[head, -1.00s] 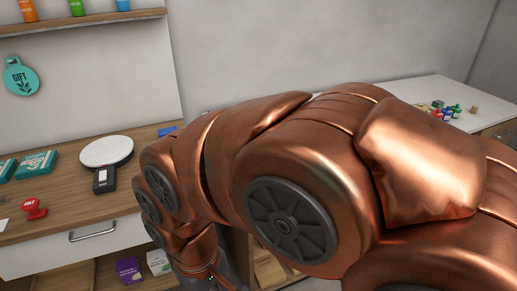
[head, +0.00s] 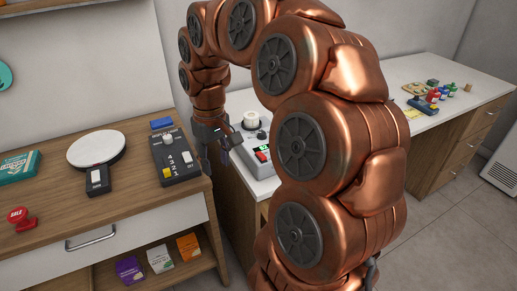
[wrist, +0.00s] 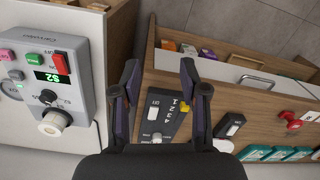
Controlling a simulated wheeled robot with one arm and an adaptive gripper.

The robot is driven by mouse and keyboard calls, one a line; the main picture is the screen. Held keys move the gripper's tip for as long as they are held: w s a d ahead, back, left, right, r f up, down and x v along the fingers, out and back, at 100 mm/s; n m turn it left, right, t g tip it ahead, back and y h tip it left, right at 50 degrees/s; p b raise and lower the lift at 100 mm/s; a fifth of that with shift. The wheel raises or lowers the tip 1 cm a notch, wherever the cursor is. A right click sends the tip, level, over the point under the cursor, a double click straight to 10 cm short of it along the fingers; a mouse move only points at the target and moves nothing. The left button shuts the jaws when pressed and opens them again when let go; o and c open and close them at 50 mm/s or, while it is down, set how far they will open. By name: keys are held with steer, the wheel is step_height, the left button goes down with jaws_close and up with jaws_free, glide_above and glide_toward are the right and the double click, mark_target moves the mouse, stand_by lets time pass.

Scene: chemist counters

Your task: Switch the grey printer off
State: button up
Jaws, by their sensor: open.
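The grey printer (head: 252,146) is a grey box on the white counter, right of the wooden one, partly hidden by my arm in the head view. In the wrist view the printer (wrist: 47,92) is at the left, with a green-lit display (wrist: 52,77), a red rocker switch (wrist: 61,63), green and pink buttons, a black knob and a white round part. I cannot tell the switch's position. My gripper (head: 226,156) hangs beside the printer, left of it in the head view. In the wrist view my gripper (wrist: 160,68) is open and empty, apart from the printer.
A dark box (head: 175,157) with numbered marks, a yellow part and a white knob sits at the wooden counter's right end. A round white-topped device (head: 96,150) and a red stamp (head: 20,219) are further left.

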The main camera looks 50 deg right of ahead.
steer(key=w+d+m, duration=0.1)
steer(key=w+d, duration=0.2)
steer(key=d, duration=0.5)
steer(key=m, duration=0.2)
glide_above(259, 152)
steer(key=shift+a+f, duration=0.15)
steer(key=shift+f, duration=0.85)
steer(key=shift+f+p, duration=0.8)
steer(key=shift+f, duration=2.9)
jaws_close()
